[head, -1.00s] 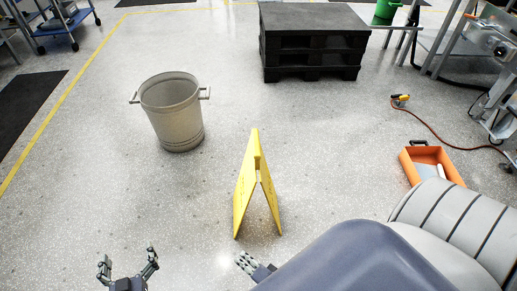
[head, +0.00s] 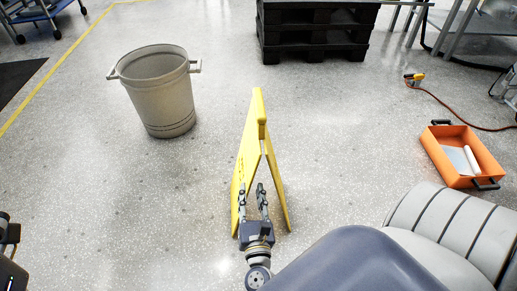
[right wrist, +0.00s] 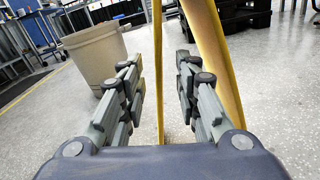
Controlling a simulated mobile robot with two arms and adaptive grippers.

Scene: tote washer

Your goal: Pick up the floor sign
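The yellow floor sign (head: 247,150) stands upright on the floor as an open A-frame, seen edge-on in the head view. My right gripper (head: 253,192) is open at its near side, low down, with its fingers pointing at the sign. In the head view the left finger overlaps the left panel, and the right finger shows against the gap between panels. In the right wrist view the sign (right wrist: 212,55) rises beyond the open fingers, its left panel showing between them; contact cannot be told. A dark part at the left edge seems to be my left arm; its fingers are unclear.
A beige bin (head: 160,95) with two handles stands left of the sign. Black pallets (head: 312,35) are stacked behind it. Floor around the sign is clear.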

